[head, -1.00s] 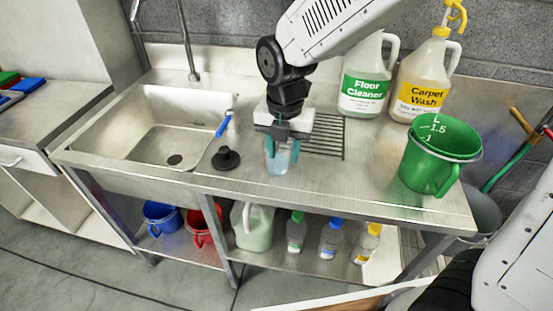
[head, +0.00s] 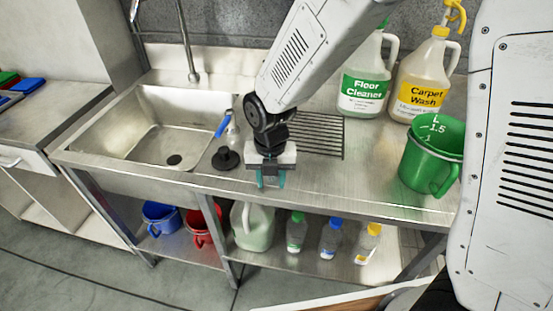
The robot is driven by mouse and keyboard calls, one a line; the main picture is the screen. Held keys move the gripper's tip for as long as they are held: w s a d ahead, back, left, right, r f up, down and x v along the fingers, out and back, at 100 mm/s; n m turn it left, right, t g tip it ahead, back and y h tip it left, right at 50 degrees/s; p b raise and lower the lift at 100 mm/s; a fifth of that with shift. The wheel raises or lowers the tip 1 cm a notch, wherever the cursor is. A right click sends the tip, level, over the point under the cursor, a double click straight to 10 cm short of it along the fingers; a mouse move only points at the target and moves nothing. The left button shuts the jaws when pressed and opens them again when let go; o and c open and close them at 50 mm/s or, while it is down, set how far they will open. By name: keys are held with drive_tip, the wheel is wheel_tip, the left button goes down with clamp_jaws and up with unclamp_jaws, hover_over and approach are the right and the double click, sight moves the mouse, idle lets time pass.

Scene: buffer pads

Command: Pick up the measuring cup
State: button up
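No clear cup shows now; the spot on the counter where one showed earlier is covered by my gripper, so I cannot tell where it is. A green jug with a handle and white litre marks (head: 428,155) stands upright on the right of the steel counter. My gripper (head: 270,180) points down at the counter's front edge, well left of the green jug. Its two teal fingers are apart, and I see nothing between them.
The Floor Cleaner jug (head: 362,90) and Carpet Wash jug (head: 418,95) stand at the back. Several bottles and a blue bucket (head: 161,217) sit on the lower shelf.

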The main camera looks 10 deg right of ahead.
clamp_jaws()
drive_tip(key=shift+r, duration=0.2)
drive_tip(key=shift+r, duration=1.75)
drive_tip(key=s+r, duration=0.1)
drive_tip(key=s, duration=1.5)
drive_tip(key=shift+a+r, duration=0.1)
idle(1.0)
